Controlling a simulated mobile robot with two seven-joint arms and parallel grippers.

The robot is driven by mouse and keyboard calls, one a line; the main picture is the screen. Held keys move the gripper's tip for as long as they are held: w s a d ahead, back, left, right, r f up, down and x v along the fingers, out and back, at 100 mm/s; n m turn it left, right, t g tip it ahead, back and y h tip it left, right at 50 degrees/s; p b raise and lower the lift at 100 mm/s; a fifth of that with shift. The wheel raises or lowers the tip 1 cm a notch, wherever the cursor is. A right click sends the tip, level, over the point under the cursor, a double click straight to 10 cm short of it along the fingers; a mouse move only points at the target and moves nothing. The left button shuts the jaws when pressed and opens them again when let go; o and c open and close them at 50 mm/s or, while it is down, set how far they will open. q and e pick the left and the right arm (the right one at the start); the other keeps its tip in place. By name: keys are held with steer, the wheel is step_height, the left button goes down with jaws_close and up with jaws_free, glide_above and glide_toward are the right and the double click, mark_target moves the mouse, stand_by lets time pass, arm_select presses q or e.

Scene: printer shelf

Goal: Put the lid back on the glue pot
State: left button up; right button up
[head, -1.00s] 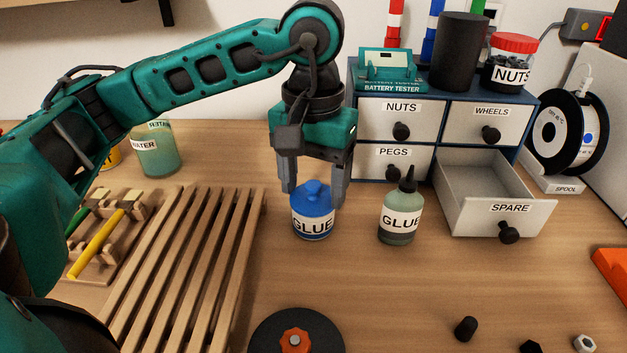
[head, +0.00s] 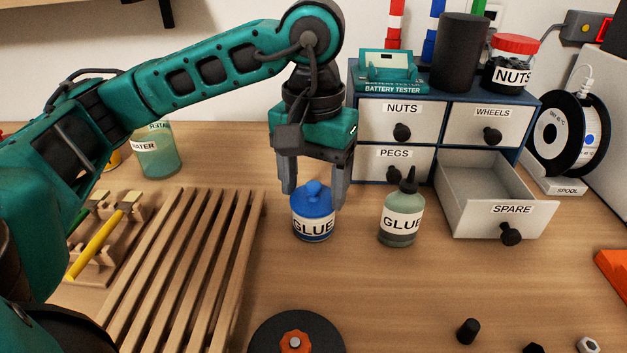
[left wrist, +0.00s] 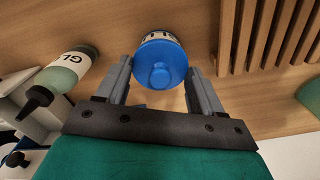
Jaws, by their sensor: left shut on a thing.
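The glue pot (head: 313,230) stands upright on the bench, with a white GLUE label and a blue band at its base. Its blue lid (head: 313,200), with a round knob, sits on top of the pot and looks level. My left gripper (head: 314,202) points down over the pot, shut on the lid with one finger at each side. In the left wrist view, the lid (left wrist: 160,66) lies between the two fingertips and hides most of the pot. Whether the lid is fully seated cannot be told. My right gripper is not in view.
A green glue bottle (head: 401,218) with a dark nozzle stands close to the right. The open SPARE drawer (head: 511,209) juts out beyond it. A wooden slatted rack (head: 190,260) lies to the left. A dark disc (head: 270,335) lies in front. Bench between them is clear.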

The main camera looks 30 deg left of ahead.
arm_select(q)
steer(key=shift+f+b, duration=0.2)
steer(key=shift+b, duration=0.4)
stand_by(0.9)
stand_by(0.3)
steer(key=o, duration=1.1)
steer(key=shift+o, duration=0.2)
steer(key=shift+r, duration=0.1)
steer(key=shift+r+p, duration=2.25)
steer(key=shift+r, duration=1.2)
steer(key=shift+c, duration=0.5)
